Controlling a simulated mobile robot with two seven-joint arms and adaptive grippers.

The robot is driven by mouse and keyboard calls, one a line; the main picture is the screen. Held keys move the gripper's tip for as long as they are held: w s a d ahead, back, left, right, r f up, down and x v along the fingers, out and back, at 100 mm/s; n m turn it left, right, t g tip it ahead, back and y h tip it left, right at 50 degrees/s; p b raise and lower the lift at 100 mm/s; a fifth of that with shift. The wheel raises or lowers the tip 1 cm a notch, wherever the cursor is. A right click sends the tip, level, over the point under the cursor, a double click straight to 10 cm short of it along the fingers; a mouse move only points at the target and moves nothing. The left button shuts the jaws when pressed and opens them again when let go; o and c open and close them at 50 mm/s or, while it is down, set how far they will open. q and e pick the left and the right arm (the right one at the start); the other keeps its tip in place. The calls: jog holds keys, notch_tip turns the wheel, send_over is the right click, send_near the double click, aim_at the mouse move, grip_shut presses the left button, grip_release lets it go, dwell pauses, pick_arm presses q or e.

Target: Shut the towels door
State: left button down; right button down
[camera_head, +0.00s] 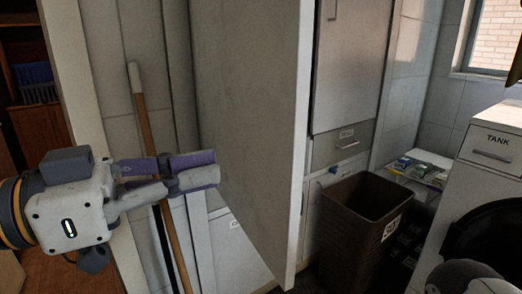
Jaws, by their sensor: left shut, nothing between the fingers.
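A tall pale door panel (250,120) stands swung open toward me in the middle of the view, its free edge running down to the lower centre. Its broad face is turned to the left. I see no label on that face, so I cannot confirm it is the towels door. My left gripper (216,168) comes in from the left with its fingers shut and empty. The fingertips are in front of the door's left part. Whether they touch the door, I cannot tell. My right gripper's fingers are not visible.
A brown bin (350,225) stands right of the door, by a cabinet with a drawer (340,146). A wooden-handled pole (155,165) leans behind my left gripper. A window (495,35) is at the upper right.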

aim_at(282, 155)
pick_arm(q)
jog(key=x, duration=0.8)
jog(key=shift+p, duration=0.35)
